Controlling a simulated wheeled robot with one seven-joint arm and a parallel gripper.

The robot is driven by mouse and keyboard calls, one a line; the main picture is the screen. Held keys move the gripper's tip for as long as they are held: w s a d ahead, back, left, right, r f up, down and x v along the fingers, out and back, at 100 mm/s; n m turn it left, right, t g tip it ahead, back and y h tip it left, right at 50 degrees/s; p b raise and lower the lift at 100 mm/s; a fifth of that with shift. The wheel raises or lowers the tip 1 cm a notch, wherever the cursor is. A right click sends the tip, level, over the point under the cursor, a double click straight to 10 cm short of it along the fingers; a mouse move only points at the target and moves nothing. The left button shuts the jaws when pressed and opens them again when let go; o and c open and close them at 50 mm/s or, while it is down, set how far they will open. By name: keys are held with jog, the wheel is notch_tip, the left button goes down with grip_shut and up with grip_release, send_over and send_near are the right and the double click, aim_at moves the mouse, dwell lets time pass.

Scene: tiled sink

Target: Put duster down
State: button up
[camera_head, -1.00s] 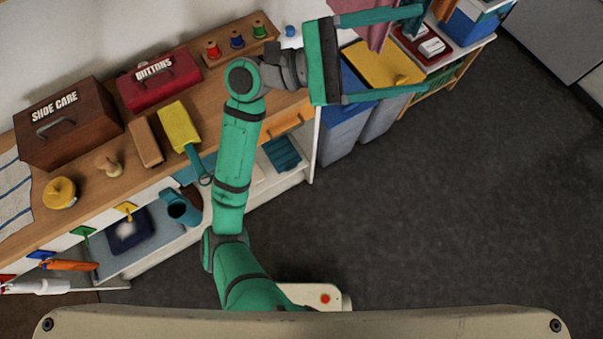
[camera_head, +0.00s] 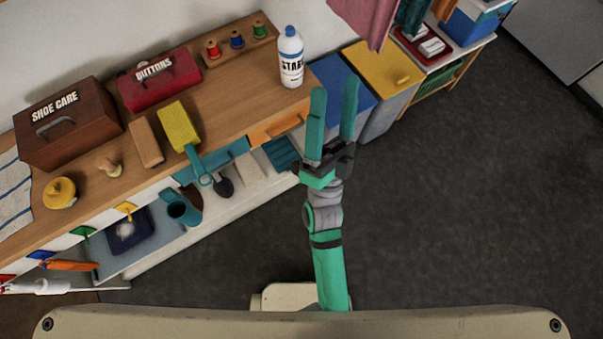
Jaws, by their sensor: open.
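A yellow block-shaped head (camera_head: 178,126) with a teal looped handle (camera_head: 199,166) lies on the wooden counter; it looks like the duster. Its handle sticks out past the counter's front edge. My gripper (camera_head: 334,88) is open, with its two long green fingers apart and nothing between them. It is to the right of the duster, well apart from it, beyond the counter's right end and in front of the blue bin (camera_head: 345,85).
On the counter (camera_head: 225,105) stand a shoe care box (camera_head: 75,125), a red buttons box (camera_head: 160,80), a brown block (camera_head: 146,142), a spool rack (camera_head: 238,40) and a starch bottle (camera_head: 291,58). A yellow-lidded bin (camera_head: 383,65) stands further right. The dark floor (camera_head: 470,200) is clear.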

jog(key=s+a+f+n+g+y, duration=0.1)
jog(key=s+a+f+n+g, duration=0.1)
jog(key=s+f+n+g, duration=0.4)
jog(key=s+a+f+n+g+y, duration=0.1)
jog(key=s+a+f+n+g, duration=0.2)
jog(key=s+f, duration=1.1)
notch_tip(320, 180, down, 8)
jog(key=n+g, duration=0.3)
jog(key=g, duration=0.1)
jog(key=shift+s+a+r+y, duration=0.2)
jog(key=shift+a+r+y, duration=0.05)
jog(key=shift+a+y, duration=0.1)
jog(key=shift+o, duration=0.3)
